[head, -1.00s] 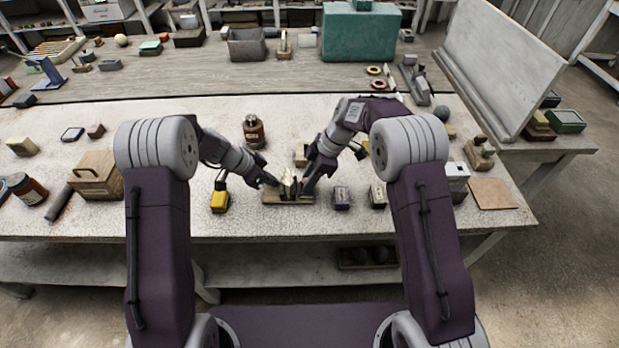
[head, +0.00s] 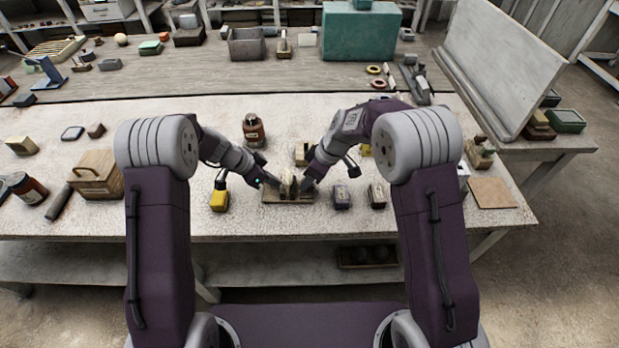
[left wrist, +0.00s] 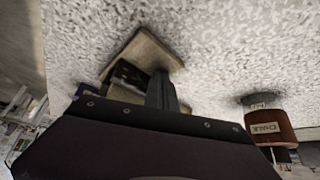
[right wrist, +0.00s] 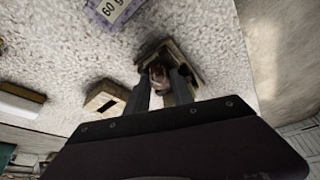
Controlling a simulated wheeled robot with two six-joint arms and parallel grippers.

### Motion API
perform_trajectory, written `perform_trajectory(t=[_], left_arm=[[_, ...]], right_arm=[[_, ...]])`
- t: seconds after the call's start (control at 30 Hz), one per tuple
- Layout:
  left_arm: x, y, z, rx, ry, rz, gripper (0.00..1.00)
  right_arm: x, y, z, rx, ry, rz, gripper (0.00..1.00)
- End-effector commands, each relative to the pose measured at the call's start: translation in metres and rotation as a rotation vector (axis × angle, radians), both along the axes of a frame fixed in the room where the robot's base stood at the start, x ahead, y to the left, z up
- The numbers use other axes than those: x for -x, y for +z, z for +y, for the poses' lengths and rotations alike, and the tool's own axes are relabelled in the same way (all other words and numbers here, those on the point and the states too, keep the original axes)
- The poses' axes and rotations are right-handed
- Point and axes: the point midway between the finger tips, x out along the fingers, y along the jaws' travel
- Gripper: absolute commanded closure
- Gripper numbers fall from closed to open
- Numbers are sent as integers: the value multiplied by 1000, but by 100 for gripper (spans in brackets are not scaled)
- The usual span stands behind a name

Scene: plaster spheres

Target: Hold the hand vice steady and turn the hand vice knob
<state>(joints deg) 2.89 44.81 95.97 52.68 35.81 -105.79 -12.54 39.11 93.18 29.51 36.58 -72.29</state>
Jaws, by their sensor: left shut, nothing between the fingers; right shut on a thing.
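The hand vice (head: 288,186) stands on a wooden base (head: 272,197) near the front middle of the table. Its base also shows in the left wrist view (left wrist: 150,48), where the gripper covers part of the vice. My left gripper (head: 276,184) is shut with nothing between its fingers, close against the left side of the vice; I cannot tell whether it touches. My right gripper (head: 307,183) comes from the right. In the right wrist view its fingers (right wrist: 163,83) are closed on a brownish part, apparently the hand vice knob (right wrist: 158,74).
A slotted pale block (right wrist: 104,97) is near my right gripper. The table's front edge is close.

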Motion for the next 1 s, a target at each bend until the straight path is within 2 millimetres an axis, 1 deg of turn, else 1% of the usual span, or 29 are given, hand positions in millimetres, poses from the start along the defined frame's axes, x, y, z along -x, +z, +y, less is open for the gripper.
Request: perform_trajectory(t=[0.03,0.2,0.4,0.93,0.97,1.0], left_arm=[[1,-4,2,-4,3,4,100],[1,-4,2,-4,3,4,100],[1,-4,2,-4,3,4,100],[1,-4,2,-6,2,4,100],[1,-4,2,-6,2,4,100],[1,-4,2,-6,2,4,100]], right_arm=[[2,-1,0,1,-24,5,100],[3,-2,1,2,-110,5,100],[3,-2,0,0,-172,5,100],[2,-2,0,0,-193,3,100],[2,-2,0,0,-193,3,63],[2,-2,0,0,-193,3,52]])
